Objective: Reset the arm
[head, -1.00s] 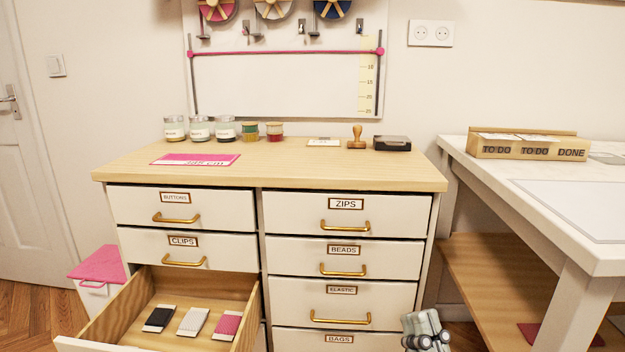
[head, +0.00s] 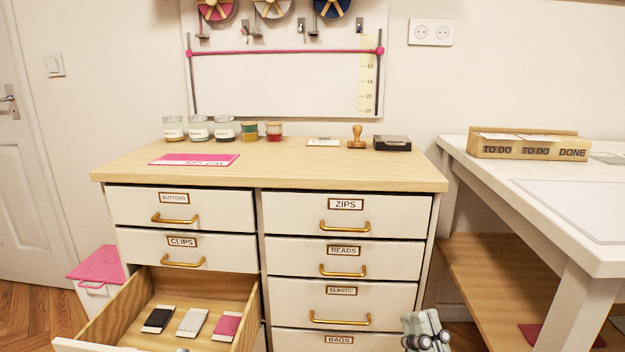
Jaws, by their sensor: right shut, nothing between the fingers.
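My right gripper (head: 426,338) shows at the bottom edge of the head view, in front of the lower right part of the drawer cabinet (head: 270,178). It is shut and empty, and the frame cuts off part of it. My left gripper is not clearly in view; only a tiny dark spot shows at the open drawer's front edge, and I cannot tell what it is. The open drawer (head: 112,304) at lower left holds a black card (head: 159,319), a white card (head: 193,321) and a pink card (head: 227,326) side by side.
Shut drawers with brass handles fill the rest of the cabinet. Jars (head: 199,129), a stamp (head: 357,137) and a dark ink pad (head: 393,143) stand on its top. A white table (head: 500,165) with a wooden box (head: 527,146) is at right. A pink-lidded bin (head: 96,265) stands at left.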

